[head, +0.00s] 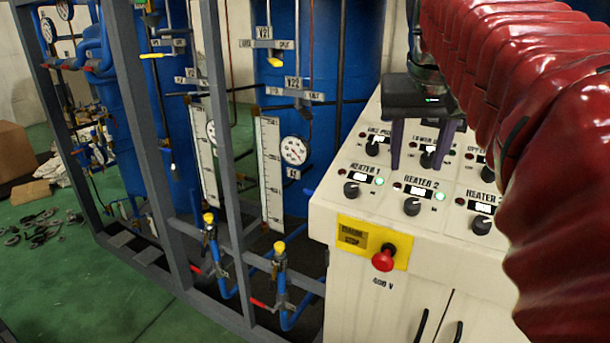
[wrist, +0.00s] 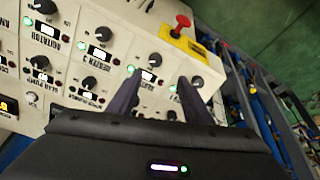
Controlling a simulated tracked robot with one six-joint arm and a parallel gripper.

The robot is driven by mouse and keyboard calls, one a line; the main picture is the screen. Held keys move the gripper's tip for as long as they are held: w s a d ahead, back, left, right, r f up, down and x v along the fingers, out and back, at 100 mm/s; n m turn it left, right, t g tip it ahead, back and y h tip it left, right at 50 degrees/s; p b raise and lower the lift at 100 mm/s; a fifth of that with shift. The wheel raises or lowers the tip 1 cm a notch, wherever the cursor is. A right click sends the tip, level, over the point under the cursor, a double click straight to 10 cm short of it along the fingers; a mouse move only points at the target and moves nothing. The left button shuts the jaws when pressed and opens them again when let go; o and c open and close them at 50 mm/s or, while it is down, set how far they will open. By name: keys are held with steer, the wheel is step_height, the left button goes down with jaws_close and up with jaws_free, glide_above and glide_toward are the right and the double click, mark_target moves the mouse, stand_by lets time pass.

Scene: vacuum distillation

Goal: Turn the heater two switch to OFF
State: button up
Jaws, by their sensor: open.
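The heater two switch is a black round knob (head: 412,206) below its "HEATER 2" label on the cream panel. A green light (head: 439,196) glows beside its small display. The knob also shows in the wrist view (wrist: 155,59), just beyond my fingertips. My gripper (head: 418,162) is open and empty, with two dark fingers pointing down at the panel behind the heater two knob as the head view sees it. In the wrist view the fingers (wrist: 160,80) stand apart on either side of the heater two label area. I see no contact with the knob.
The heater 1 knob (head: 351,189) and heater 3 knob (head: 481,225) flank it closely. A red emergency stop button (head: 383,259) juts from a yellow plate on the cabinet's front. Grey frame posts and blue columns (head: 312,100) stand to the left. My red arm covers the right side.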

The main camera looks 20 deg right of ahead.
mark_target(412, 202)
steer(key=shift+s+d+r, duration=0.1)
steer(key=shift+d+r, duration=0.3)
steer(key=shift+d, duration=0.1)
steer(key=x, duration=1.4)
steer(key=shift+r, duration=0.1)
steer(key=shift+c, duration=0.7)
steer(key=c, duration=0.9)
